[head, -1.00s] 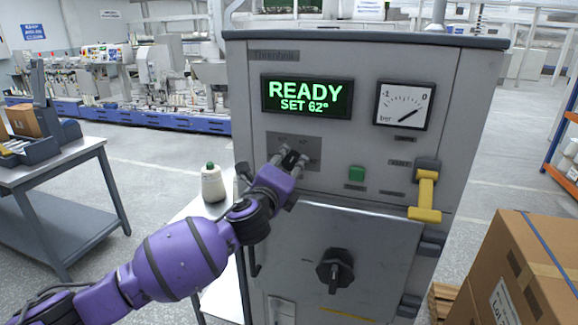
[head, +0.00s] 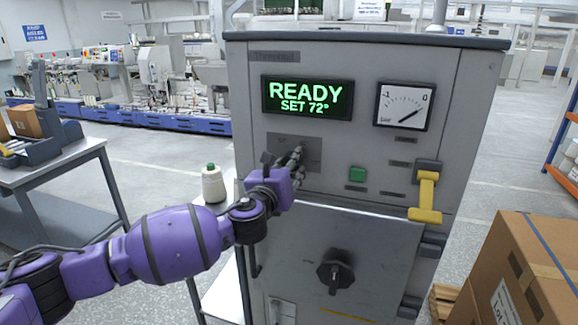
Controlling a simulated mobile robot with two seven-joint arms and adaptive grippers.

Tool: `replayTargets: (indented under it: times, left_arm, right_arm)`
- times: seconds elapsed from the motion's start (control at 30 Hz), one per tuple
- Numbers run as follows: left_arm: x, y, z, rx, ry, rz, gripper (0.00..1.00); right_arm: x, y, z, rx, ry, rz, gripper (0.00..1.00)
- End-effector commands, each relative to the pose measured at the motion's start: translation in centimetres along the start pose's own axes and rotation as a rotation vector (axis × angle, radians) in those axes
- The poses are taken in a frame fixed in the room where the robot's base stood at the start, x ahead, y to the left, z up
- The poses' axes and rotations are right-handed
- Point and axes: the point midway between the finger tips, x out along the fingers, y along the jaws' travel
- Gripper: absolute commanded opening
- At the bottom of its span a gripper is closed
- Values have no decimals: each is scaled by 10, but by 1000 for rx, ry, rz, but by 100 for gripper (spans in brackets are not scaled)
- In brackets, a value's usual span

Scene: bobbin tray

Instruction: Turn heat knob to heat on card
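The grey machine (head: 375,55) stands upright in front of me. Its display (head: 307,97) reads "READY" and "SET 72°" in green. My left gripper (head: 287,162) is at the dark plate (head: 310,147) below the display, its wrist turned. The fingers overlap in this view and hide the heat knob, so their closing cannot be made out. I see no card that I can identify with a heat value. My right gripper is not in view.
A green button (head: 357,174) and a yellow handle (head: 426,195) are right of my gripper. A black door knob (head: 334,271) is below. Cardboard boxes (head: 535,270) fill the lower right.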

Motion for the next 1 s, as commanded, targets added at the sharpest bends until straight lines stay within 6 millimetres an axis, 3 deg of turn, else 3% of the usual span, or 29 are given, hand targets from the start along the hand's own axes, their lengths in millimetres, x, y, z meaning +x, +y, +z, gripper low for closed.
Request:
replayTargets:
  times: [0.03,0.4,0.93,0.97,1.0]
  left_arm:
    - [0,6,-8,32,13,12,8]
    - [0,7,-7,185,13,12,8]
    - [0,7,-6,210,11,13,8]
    - [0,7,-6,209,11,13,36]
    - [0,7,-5,209,11,13,41]
  right_arm:
    - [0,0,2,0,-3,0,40]
    - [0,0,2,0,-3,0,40]
    - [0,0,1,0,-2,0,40]
    - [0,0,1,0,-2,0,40]
    - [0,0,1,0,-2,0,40]
